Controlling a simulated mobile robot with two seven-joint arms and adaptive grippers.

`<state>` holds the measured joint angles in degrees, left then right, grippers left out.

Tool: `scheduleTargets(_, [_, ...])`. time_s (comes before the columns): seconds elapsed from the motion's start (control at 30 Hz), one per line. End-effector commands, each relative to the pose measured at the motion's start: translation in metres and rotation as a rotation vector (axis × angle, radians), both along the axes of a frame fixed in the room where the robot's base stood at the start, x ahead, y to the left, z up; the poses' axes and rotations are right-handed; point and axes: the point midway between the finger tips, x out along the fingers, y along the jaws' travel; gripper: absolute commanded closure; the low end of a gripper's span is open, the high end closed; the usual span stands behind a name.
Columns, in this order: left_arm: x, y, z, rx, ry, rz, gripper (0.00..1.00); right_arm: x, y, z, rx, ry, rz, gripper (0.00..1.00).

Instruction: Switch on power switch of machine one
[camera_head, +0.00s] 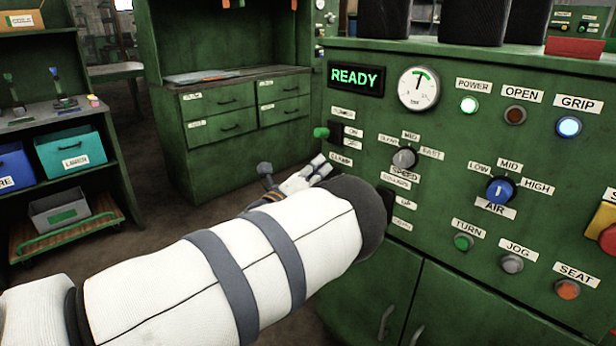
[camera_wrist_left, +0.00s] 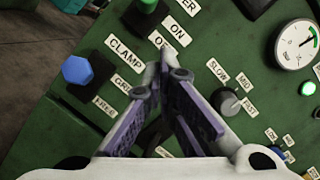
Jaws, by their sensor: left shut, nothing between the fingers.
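The power switch (camera_head: 321,132) is a green-knobbed lever on the left of the green machine's panel (camera_head: 450,130), beside the ON and OFF labels. Its knob also shows at the top of the left wrist view (camera_wrist_left: 147,5). The display (camera_head: 356,78) reads READY, and the POWER lamp (camera_head: 469,104) glows green-white. No machine number is readable. My left gripper (camera_head: 322,165) is just below the power switch and apart from its knob. In the left wrist view its fingers (camera_wrist_left: 166,62) are shut and empty, with tips near the OFF label. My right gripper is out of view.
A blue clamp knob (camera_wrist_left: 77,70) stands out beside the left fingers. The speed knob (camera_head: 404,158) and blue air knob (camera_head: 500,190) lie right of my left arm. A red and yellow button (camera_head: 606,238) is at the right edge. Open floor lies left of the machine.

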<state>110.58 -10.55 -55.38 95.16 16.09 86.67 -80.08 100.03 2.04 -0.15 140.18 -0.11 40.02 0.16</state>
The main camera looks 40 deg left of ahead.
Motion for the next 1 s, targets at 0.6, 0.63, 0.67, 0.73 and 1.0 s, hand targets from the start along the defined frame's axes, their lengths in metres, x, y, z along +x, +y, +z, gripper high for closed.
scheduleTargets(0.6, [-0.056,-0.006,0.005,-0.001,0.001,0.0,1.0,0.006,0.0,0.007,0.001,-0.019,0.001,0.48])
scheduleTargets(0.63, [-0.056,-0.006,0.005,-0.001,0.001,0.0,1.0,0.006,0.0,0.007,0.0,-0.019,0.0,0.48])
scheduleTargets(0.67, [-0.056,-0.006,0.005,-0.001,0.001,0.0,1.0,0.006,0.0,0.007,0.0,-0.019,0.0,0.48])
scheduleTargets(0.73, [-0.055,-0.006,0.005,-0.001,0.001,0.0,1.0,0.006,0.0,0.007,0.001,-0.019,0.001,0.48])
scheduleTargets(1.0, [-0.092,0.019,-0.054,-0.284,0.137,0.152,1.0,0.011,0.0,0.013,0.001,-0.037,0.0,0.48])
